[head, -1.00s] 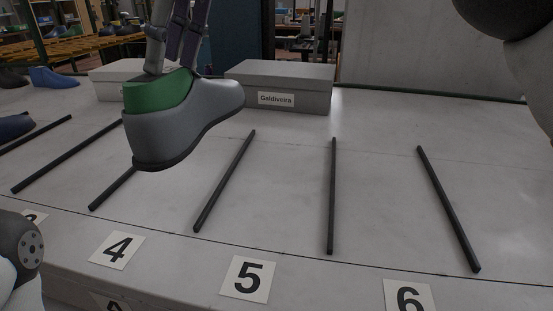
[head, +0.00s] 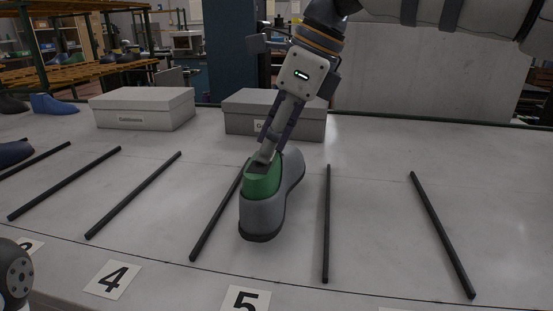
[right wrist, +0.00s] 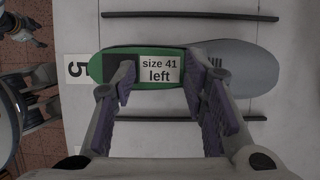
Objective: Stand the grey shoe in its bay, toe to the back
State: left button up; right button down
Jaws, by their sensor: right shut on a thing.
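The grey shoe (head: 265,214) has a green top and a dark sole. It is upright over the bay behind card 5, heel toward me and toe to the back. My right gripper (head: 264,164) is shut on the green part near the heel. In the right wrist view, the shoe (right wrist: 235,68) lies lengthwise between two dark rods, apart from both. Its label reads "size 41 left". I cannot tell whether the sole touches the table. What appears to be my left gripper (right wrist: 24,26) shows small in the right wrist view's upper left corner; its jaws are unclear.
Dark rods divide the pale table (head: 380,200) into bays; the left rod (head: 215,218) and right rod (head: 327,225) flank the shoe. Card 5 (head: 245,299) lies in front. Two grey boxes stand behind, one (head: 142,110) farther left. Blue shoes are at far left.

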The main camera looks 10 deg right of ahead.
aim_at(278, 155)
jog(key=shift+d+f, duration=0.15)
jog(key=shift+f, duration=0.7)
jog(key=shift+d+f, duration=0.1)
jog(key=shift+f, duration=0.75)
jog(key=c, duration=1)
grip_release()
jog(key=shift+f, duration=0.1)
jog(key=shift+o, duration=0.2)
jog(key=v, duration=1.2)
